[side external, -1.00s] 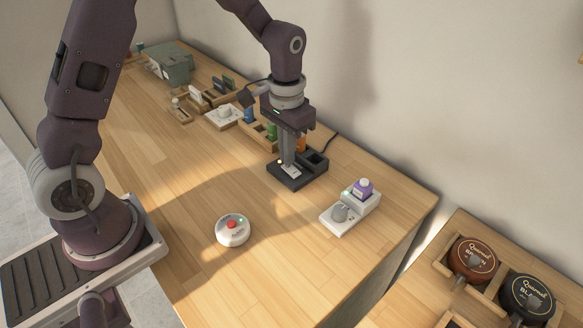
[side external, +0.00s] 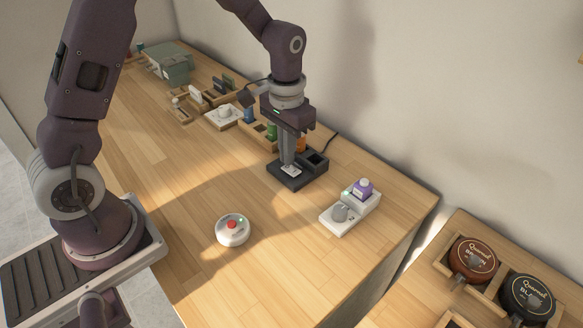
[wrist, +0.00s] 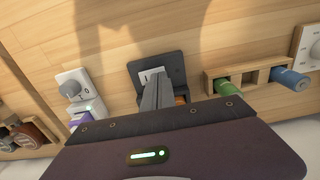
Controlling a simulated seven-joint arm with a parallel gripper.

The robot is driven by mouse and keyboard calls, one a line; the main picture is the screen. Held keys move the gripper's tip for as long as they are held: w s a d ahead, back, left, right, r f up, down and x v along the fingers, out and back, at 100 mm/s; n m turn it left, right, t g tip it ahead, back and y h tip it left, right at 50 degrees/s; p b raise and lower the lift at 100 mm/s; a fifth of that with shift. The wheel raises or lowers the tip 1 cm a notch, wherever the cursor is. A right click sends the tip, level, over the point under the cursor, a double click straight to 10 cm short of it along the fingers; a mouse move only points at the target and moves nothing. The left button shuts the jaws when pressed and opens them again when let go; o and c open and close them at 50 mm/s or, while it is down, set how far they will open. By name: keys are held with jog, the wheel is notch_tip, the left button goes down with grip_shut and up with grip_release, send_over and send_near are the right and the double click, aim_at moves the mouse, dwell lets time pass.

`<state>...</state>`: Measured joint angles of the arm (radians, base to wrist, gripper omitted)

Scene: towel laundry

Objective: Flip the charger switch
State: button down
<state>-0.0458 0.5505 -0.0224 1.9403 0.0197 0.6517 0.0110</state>
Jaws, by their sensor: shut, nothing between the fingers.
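The charger (side external: 291,183) is a dark block on the wooden table with a white switch plate (side external: 291,169) on its front part and dark square sockets behind. My gripper (side external: 286,163) is shut and empty, pointing down with its fingertips at the switch plate. In the wrist view the charger (wrist: 174,64) lies past the fingers, and the white switch plate (wrist: 150,76) shows just beyond the gripper (wrist: 153,84). The fingers hide part of the switch, so I cannot tell its position or whether they touch it.
A white round base with a red button (side external: 232,224) is in front. A wooden rack with a green item (side external: 271,131) stands behind left.

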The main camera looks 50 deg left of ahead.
notch_tip(320, 180, up, 6)
jog(key=shift+f, duration=0.1)
dwell(0.4)
jog(key=s+r+t, duration=0.2)
jog(key=s+r, duration=0.4)
jog(key=r, duration=0.2)
jog(key=s+r+t, duration=0.1)
jog(key=s+r, duration=0.1)
jog(key=s, duration=0.6)
jog(key=s+d+r+t, duration=0.1)
jog(key=s+r+t, duration=0.1)
jog(key=s, duration=0.6)
jog(key=shift+t, duration=0.3)
